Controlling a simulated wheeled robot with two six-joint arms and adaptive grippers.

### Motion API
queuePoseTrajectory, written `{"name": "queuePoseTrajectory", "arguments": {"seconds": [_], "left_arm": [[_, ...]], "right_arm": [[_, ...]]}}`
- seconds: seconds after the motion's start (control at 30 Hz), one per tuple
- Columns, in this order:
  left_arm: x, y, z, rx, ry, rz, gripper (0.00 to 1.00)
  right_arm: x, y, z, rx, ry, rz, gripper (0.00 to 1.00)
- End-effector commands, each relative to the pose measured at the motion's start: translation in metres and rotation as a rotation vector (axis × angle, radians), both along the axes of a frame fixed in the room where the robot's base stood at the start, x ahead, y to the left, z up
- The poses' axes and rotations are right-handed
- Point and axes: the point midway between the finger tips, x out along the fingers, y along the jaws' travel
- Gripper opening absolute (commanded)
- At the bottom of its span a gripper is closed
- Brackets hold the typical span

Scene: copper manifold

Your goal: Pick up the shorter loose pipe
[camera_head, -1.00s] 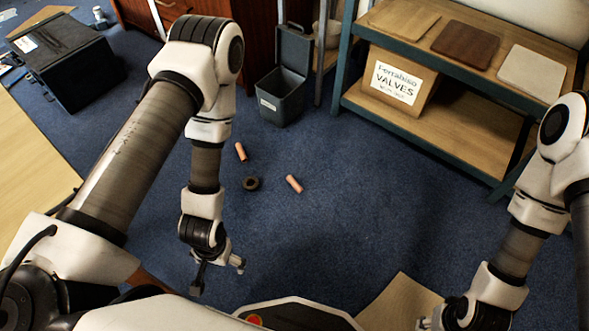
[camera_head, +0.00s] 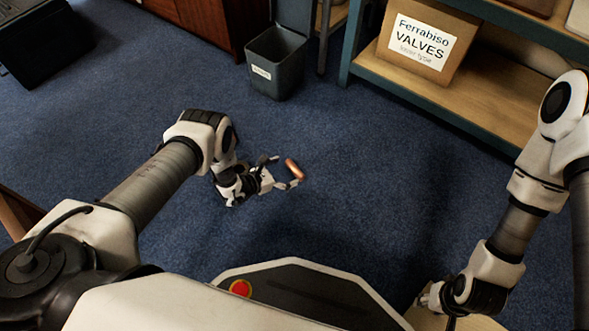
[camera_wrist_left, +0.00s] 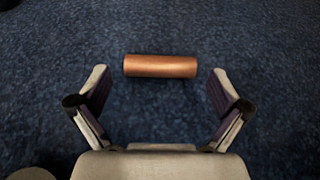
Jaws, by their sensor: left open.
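One copper pipe (camera_head: 295,169) lies on the blue carpet just beyond my left gripper (camera_head: 283,173). In the left wrist view the pipe (camera_wrist_left: 160,66) lies crosswise, just ahead of the fingertips and apart from both. My left gripper (camera_wrist_left: 159,78) is open and empty, with a finger toward each end of the pipe. The second pipe is not visible now, so I cannot compare lengths. My right gripper (camera_head: 428,297) is low at the right, partly hidden by its own wrist; its jaws are too small to read.
A grey bin (camera_head: 277,62) stands at the back near a wooden cabinet (camera_head: 205,22). A metal-framed shelf (camera_head: 440,98) with a valves box (camera_head: 420,42) fills the right back. A black case (camera_head: 40,40) is at far left. Carpet around the pipe is clear.

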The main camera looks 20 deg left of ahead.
Motion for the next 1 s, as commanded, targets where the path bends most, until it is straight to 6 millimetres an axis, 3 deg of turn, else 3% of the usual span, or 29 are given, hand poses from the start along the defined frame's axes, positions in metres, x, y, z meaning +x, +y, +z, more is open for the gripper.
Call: {"name": "queuePoseTrajectory", "arguments": {"seconds": [0.23,0.5,0.57,0.63,0.67,1.0], "left_arm": [[0.030,-0.023,-0.024,0.000,-0.001,-0.004,1.00],[0.036,-0.027,-0.021,0.001,0.003,-0.002,1.00],[0.036,-0.027,-0.021,0.001,0.003,-0.002,0.82],[0.036,-0.027,-0.021,0.001,0.003,-0.002,0.57],[0.036,-0.027,-0.021,0.001,0.003,-0.002,0.53],[0.036,-0.027,-0.019,0.001,0.003,-0.003,0.53]], "right_arm": [[0.003,-0.001,-0.041,-0.001,-0.009,-0.004,0.40],[0.006,-0.001,-0.040,-0.003,-0.016,0.000,0.40],[0.006,-0.001,-0.040,-0.003,-0.016,0.000,0.40],[0.006,-0.001,-0.040,-0.003,-0.016,0.000,0.40],[0.006,-0.001,-0.040,-0.003,-0.016,0.000,0.40],[0.005,-0.001,-0.038,-0.003,-0.015,0.000,0.40]]}}
